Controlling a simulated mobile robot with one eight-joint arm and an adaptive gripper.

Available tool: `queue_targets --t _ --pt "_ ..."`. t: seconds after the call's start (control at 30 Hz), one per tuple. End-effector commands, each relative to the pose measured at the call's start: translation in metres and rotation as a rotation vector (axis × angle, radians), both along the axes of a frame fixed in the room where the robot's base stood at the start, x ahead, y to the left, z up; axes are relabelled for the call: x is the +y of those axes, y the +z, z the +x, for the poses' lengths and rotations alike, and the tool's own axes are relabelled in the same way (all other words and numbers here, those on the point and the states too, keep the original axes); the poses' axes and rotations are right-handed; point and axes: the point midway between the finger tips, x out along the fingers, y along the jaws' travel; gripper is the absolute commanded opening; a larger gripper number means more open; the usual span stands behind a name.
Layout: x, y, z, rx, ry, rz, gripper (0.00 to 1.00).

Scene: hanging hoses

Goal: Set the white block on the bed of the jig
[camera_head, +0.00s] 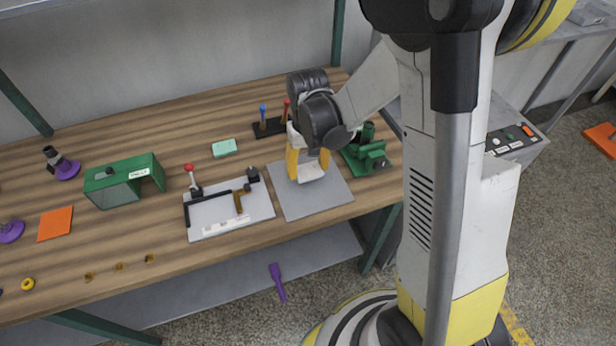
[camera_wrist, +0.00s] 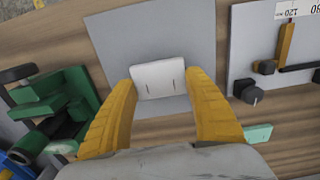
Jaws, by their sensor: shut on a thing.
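The white block (camera_wrist: 158,82) is between the two yellow fingertips of my gripper (camera_wrist: 163,74) in the wrist view. In the head view my gripper (camera_head: 307,160) is over the grey mat, and the block (camera_head: 311,172) shows below its fingers. I cannot tell whether the block touches the mat. The jig (camera_head: 258,206) lies just left of the mat in the head view. It is a pale plate with a black corner fence, a red-knobbed clamp, a yellow-brown arm and a white scale strip. In the wrist view part of the jig (camera_wrist: 250,45) shows at the right.
The grey mat (camera_head: 328,203) lies by the table's front edge. A green vise (camera_head: 368,155) stands close at its right. Behind are a black stand with blue and red-handled tools (camera_head: 270,127) and a mint block (camera_head: 224,148). A green hood (camera_head: 120,183) stands left of the jig.

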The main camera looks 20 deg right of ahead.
Motion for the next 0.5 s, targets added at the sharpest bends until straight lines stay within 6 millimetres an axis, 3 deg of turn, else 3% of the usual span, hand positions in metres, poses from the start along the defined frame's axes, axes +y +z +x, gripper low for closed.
queue_targets --t 0.2,0.5 --pt "0.0 -0.035 0.0 0.0 0.0 0.0 0.38" --pt "0.0 -0.035 0.0 0.0 0.0 0.0 0.38"
